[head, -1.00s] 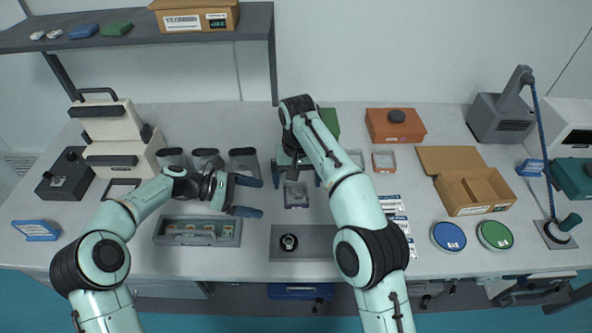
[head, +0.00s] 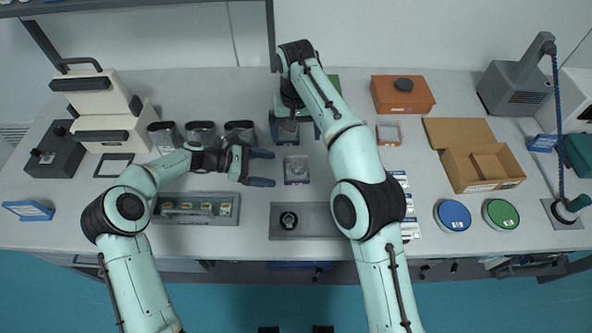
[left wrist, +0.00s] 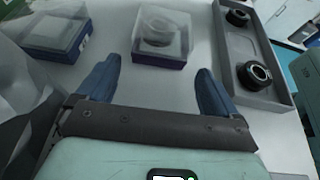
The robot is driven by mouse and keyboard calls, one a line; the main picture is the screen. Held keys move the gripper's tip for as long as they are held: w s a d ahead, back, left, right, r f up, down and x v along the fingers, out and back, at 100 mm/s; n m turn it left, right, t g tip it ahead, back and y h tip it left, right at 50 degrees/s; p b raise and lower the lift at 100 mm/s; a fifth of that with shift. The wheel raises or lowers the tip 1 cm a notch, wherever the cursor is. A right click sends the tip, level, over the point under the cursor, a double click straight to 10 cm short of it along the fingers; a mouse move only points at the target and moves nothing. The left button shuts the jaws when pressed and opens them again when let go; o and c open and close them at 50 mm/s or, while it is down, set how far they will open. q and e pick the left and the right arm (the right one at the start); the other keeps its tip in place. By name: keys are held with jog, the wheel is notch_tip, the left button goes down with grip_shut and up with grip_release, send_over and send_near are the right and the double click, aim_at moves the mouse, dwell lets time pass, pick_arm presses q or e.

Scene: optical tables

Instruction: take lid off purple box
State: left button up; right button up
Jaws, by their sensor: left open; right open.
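The purple box (head: 296,178) stands on the table with a clear lid (head: 296,163) on it. In the left wrist view the purple base (left wrist: 160,60) is straight ahead, and a round item shows dimly through the lid (left wrist: 165,25). My left gripper (head: 262,168) is open and empty, just left of the box with its fingers pointing at it; in its wrist view the fingertips (left wrist: 160,70) are spread, short of the box. My right gripper (head: 295,130) is open behind the purple box, mostly hidden under its own arm.
Another clear-topped box (head: 286,133) stands behind, near the right gripper; it also shows in the left wrist view (left wrist: 50,35). A grey tray (head: 312,232) with a dark round part lies in front. An open carton (head: 484,167) is at right.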

aim_at(280, 175)
pick_arm(q)
jog(key=shift+x, duration=2.2)
